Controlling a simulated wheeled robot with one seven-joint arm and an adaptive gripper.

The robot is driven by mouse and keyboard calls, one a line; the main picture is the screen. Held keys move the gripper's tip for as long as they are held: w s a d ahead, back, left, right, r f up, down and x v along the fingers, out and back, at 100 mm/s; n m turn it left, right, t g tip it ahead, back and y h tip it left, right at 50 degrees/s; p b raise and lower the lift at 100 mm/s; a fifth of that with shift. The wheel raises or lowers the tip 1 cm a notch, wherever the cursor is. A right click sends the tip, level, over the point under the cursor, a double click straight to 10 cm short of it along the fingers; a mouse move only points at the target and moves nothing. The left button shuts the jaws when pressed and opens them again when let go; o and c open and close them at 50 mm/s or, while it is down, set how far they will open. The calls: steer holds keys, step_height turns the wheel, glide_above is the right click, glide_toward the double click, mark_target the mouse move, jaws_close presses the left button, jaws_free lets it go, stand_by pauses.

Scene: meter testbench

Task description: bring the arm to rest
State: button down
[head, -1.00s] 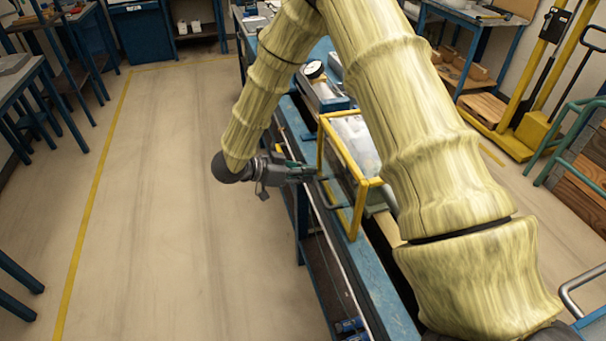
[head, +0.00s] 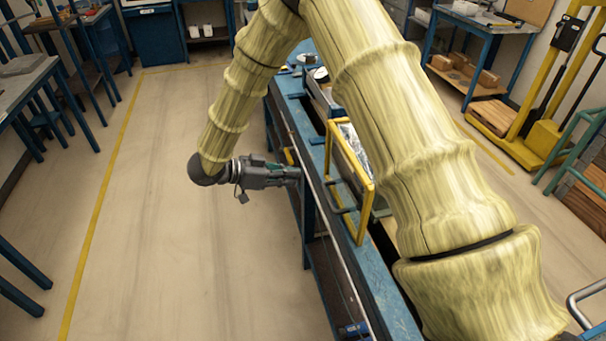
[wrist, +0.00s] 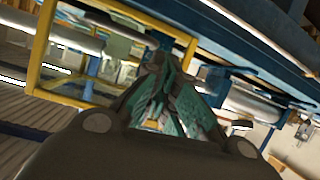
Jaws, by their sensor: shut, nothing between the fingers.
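My gripper (head: 292,176) shows in the head view at the left edge of the blue workbench (head: 373,284), pointing right toward it. Its fingers are together with nothing visible between them. My arm, in a yellowish ribbed cover, arches over the bench and comes down on its left side. In the wrist view my gripper (wrist: 160,65) has its greenish fingers converging ahead. A yellow frame (head: 365,212) with a dark handle stands on the bench just right of the gripper. I cannot tell whether the gripper touches the bench edge.
The floor left of the bench is open, with a yellow line (head: 103,210) along it. Blue tables (head: 25,80) stand at the far left. A yellow pallet lifter (head: 545,135) and a green rail (head: 577,140) stand at the right. My arm hides part of the bench.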

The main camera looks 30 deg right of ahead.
step_height(320, 180, down, 14)
steer(key=d+n+t+y, duration=0.1)
steer(key=n+t+y, duration=0.1)
steer(key=n+t, duration=0.4)
steer(key=s+a+f+n+t+y, duration=0.2)
steer(key=s+f+n+y, duration=0.2)
steer(key=s+f+n, duration=0.45)
steer(key=s+a+f+n+g+y, duration=0.1)
steer(key=s+f+g+y, duration=0.1)
steer(key=s, duration=0.7)
steer(key=s+a+f+n+g+y, duration=0.1)
steer(key=s+a+f+g+y, duration=0.1)
steer(key=s, duration=0.7)
steer(key=s+a+f+n+g+y, duration=0.1)
steer(key=s+f+n+g+y, duration=0.1)
steer(key=s+f, duration=0.3)
steer(key=s+y, duration=0.1)
steer(key=s, duration=0.3)
steer(key=shift+s+a+f, duration=0.15)
steer(key=shift+a+f, duration=0.05)
steer(key=shift+f, duration=0.05)
